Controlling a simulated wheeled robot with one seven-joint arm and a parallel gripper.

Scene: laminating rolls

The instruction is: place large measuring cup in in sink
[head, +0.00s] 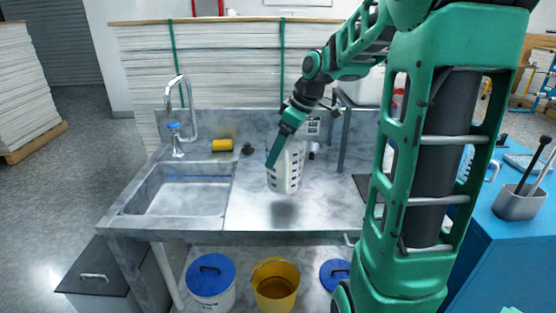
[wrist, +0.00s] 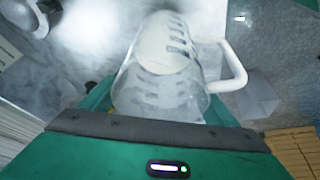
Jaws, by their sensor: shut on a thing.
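The large measuring cup (head: 286,168) is clear with dark graduation marks. My gripper (head: 278,150) is shut on it and holds it above the steel counter, to the right of the sink, with a shadow below it. In the wrist view the cup (wrist: 165,65) fills the middle, with its white handle toward the right. The fingertips are mostly hidden by the cup. The sink (head: 180,192) is a rectangular grey basin at the left of the counter, and it looks empty.
A tall faucet (head: 184,105) with a blue knob stands behind the sink. A yellow sponge-like object (head: 222,145) and a small dark item (head: 248,149) lie at the counter's back. The counter (head: 250,205) between sink and cup is clear. Buckets (head: 275,285) stand below.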

